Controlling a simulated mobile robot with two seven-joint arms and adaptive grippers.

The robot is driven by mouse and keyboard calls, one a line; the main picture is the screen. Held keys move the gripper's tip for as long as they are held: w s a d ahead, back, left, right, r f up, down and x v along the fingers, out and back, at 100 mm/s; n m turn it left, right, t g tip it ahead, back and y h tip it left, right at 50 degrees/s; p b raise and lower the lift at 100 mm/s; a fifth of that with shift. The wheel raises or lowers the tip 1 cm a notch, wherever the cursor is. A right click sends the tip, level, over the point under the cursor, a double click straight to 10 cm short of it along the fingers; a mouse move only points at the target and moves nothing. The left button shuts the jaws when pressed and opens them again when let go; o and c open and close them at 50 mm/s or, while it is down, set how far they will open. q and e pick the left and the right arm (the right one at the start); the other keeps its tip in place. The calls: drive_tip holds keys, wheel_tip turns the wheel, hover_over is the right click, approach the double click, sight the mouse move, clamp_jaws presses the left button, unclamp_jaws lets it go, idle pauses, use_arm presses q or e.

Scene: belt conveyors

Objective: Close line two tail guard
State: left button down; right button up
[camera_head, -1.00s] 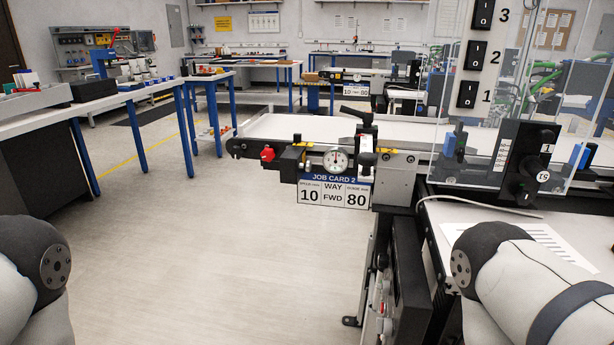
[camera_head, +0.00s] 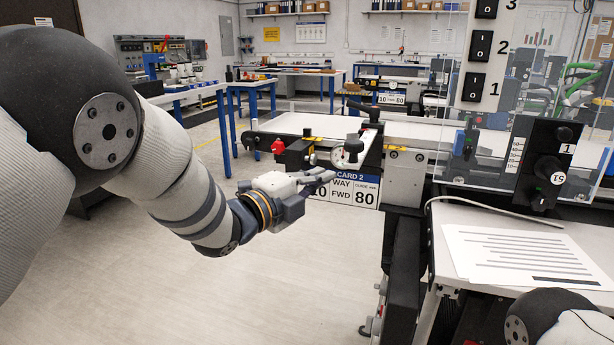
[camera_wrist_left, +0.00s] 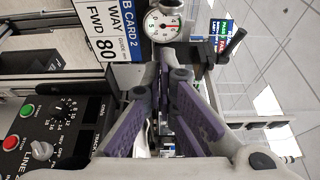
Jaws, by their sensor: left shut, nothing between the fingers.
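The line two conveyor (camera_head: 300,125) has a pale belt, and its tail end points left in the head view. A red knob (camera_head: 277,146) is on its near side. A faint clear panel shows over the belt; I cannot tell for certain whether it is the tail guard or how far open it stands. My left gripper (camera_head: 326,179) is shut and empty, in front of the job card 2 sign (camera_head: 366,192) and below the round dial. In the left wrist view its fingers (camera_wrist_left: 168,62) are together just below the dial (camera_wrist_left: 165,22). My right gripper is out of view.
A clear screen with numbered switches (camera_head: 479,45) stands at the right, above a side table with a printed sheet (camera_head: 525,255). A control panel with green and red buttons (camera_wrist_left: 27,110) is on the conveyor's stand. The floor left of the stand is open.

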sight(305, 158)
use_arm(q)
drive_tip(key=w+a, duration=0.2)
drive_tip(key=w, duration=0.1)
drive_tip(key=shift+a, duration=0.25)
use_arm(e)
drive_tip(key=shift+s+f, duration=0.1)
use_arm(q)
drive_tip(key=shift+a, duration=0.1)
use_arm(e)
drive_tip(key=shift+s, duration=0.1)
